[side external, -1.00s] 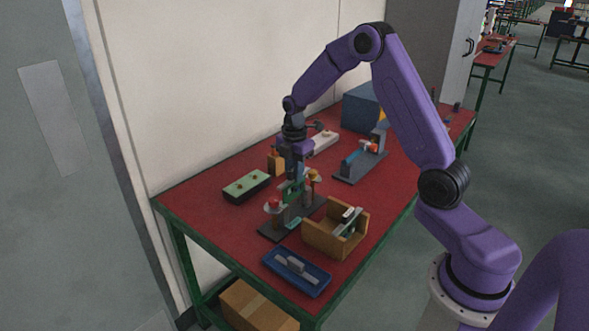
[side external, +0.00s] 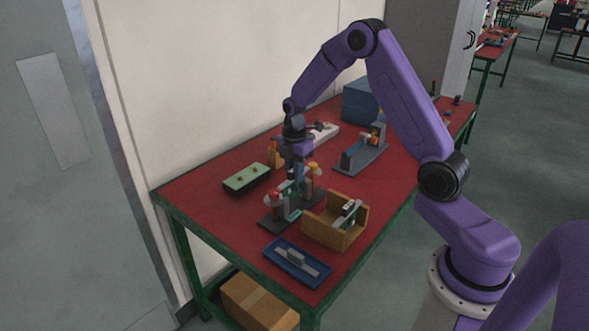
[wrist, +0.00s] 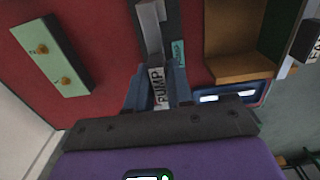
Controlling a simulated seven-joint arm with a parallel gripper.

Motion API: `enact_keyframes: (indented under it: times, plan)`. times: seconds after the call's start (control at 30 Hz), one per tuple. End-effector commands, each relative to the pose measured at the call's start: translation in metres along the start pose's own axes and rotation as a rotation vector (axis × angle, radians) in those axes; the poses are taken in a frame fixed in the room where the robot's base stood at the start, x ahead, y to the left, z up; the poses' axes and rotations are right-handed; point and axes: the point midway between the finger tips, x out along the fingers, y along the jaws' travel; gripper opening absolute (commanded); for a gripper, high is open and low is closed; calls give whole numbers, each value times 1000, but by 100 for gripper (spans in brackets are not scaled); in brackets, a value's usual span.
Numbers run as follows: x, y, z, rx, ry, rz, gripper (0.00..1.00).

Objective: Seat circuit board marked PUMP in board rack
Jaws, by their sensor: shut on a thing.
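My gripper (side external: 296,184) points down over a dark-based stand (side external: 272,229) with upright posts, some with red and orange tops. This appears to be the board rack. In the wrist view, my gripper (wrist: 158,96) is shut on the circuit board (wrist: 157,84), whose white label reads PUMP. The board's green part (side external: 293,213) shows low between the posts in the side view. The fingers and posts hide its lower edge, so I cannot tell whether it sits in a slot. A grey block (wrist: 151,24) and a teal label (wrist: 178,52) are just beyond the board.
A wooden box (side external: 325,236) holding boards stands close to the right of the stand. A blue tray (side external: 297,273) with a grey part lies in front. A green-topped block (side external: 246,179) is to the left, and a grey fixture (side external: 361,160) stands behind right.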

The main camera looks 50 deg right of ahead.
Motion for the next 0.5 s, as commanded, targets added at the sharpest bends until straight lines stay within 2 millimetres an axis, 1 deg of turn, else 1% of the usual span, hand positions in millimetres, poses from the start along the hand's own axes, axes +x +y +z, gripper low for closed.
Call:
enact_keyframes:
  times: [0.5]
  plan:
    - [13,0,0,0,0,-1,0]
